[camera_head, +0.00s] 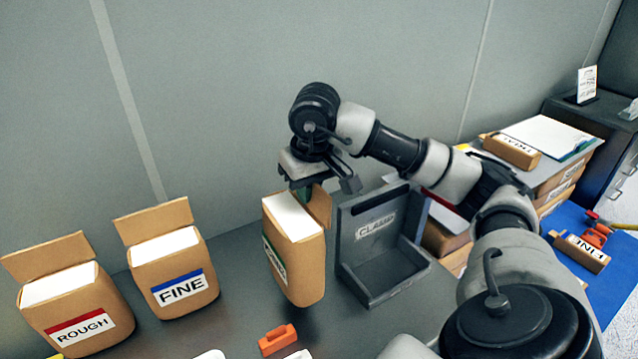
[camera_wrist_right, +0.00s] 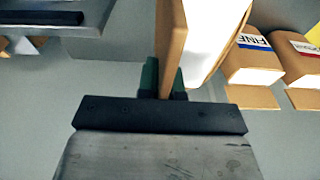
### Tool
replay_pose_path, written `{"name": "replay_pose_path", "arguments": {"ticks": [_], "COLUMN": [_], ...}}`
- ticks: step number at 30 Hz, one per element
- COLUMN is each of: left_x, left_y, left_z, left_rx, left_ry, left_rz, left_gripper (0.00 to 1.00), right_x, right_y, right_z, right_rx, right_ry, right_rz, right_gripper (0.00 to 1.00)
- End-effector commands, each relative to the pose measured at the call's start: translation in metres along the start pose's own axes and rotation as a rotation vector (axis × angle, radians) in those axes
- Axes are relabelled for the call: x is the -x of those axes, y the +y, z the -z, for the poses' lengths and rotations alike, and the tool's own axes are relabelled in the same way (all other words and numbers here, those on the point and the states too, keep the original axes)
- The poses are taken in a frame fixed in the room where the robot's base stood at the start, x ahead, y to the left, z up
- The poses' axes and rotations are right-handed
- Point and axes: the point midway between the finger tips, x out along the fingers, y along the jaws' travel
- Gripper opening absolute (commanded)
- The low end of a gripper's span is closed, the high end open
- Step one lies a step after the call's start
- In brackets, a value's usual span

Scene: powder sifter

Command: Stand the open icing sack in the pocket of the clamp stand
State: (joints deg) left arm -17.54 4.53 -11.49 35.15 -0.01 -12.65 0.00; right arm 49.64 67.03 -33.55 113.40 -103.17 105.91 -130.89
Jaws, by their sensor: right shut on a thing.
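The open icing sack (camera_head: 296,252) is a brown sack with a white top and a green-edged label, mostly turned away, so its words cannot be read. My right gripper (camera_head: 305,190) is shut on the sack's raised back flap from above. In the right wrist view the flap (camera_wrist_right: 172,50) stands between the two green-padded fingers (camera_wrist_right: 163,80). The sack hangs slightly tilted just left of the clamp stand (camera_head: 384,245), a dark grey holder labelled CLAMP with an open pocket. The sack looks apart from the stand. My left gripper is not in view.
A FINE sack (camera_head: 178,270) and a ROUGH sack (camera_head: 75,308) stand open to the left. An orange clip (camera_head: 277,339) lies on the counter in front. Boxes and a clipboard (camera_head: 548,137) lie to the right, beyond my right arm. A grey wall rises behind.

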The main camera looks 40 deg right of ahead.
Motion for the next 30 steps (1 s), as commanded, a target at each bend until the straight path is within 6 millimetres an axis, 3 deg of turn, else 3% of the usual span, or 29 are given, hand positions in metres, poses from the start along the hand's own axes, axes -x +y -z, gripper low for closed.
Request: {"name": "replay_pose_path", "arguments": {"ticks": [6, 12, 19, 30], "left_x": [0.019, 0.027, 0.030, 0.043], "left_y": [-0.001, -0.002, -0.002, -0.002], "left_z": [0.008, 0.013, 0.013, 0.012], "left_rx": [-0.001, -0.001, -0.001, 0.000], "left_ry": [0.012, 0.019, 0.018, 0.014], "left_rz": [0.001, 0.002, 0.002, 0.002], "left_gripper": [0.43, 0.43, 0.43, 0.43], "right_x": [-0.022, -0.042, -0.053, -0.088], "right_y": [-0.037, -0.059, -0.065, -0.064], "right_z": [0.018, 0.029, 0.031, 0.025], "right_rx": [0.002, 0.000, 0.000, 0.000], "right_ry": [0.003, 0.004, 0.004, 0.007], "right_rz": [0.007, 0.005, 0.002, 0.003], "right_gripper": [0.00, 0.00, 0.00, 0.00]}}
